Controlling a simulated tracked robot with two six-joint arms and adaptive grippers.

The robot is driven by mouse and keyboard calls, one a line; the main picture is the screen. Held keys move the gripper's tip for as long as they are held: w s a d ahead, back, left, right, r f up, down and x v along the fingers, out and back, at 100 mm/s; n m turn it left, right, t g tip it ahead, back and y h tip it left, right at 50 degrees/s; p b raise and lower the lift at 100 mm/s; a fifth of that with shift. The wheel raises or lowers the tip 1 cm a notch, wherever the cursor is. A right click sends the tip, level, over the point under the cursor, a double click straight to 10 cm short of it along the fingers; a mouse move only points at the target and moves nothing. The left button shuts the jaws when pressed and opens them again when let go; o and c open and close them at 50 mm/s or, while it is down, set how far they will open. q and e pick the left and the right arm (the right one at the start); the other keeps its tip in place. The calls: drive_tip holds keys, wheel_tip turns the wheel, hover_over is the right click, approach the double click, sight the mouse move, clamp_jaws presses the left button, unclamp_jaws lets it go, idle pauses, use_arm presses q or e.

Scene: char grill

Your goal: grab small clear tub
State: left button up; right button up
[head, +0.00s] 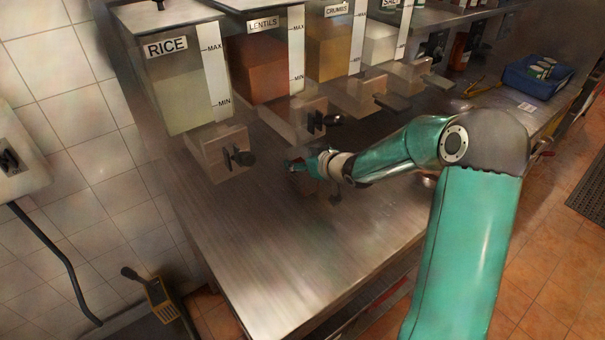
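My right arm reaches in from the right over the steel counter (250,235). My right gripper (300,167) is low over the counter, in front of and below the lentils dispenser (262,65). It is small and partly hidden by its own wrist, so I cannot tell whether it is open or shut, or whether it holds anything. I cannot make out a small clear tub for certain; the area at the gripper is dark and unclear. My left gripper is not in view.
The rice dispenser (178,85), the crumbs dispenser (335,45) and another dispenser (381,42) line the back, their spouts overhanging the counter. A blue bin (535,82) with cans stands at the far right. The counter's near left part is bare.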

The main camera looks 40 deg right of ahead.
drive_tip(key=shift+s+a+f, duration=0.1)
drive_tip(key=shift+s+f, duration=0.05)
drive_tip(key=shift+f, duration=0.2)
drive_tip(key=c, duration=0.7)
drive_tip(key=shift+o, duration=0.2)
drive_tip(key=shift+r, duration=0.1)
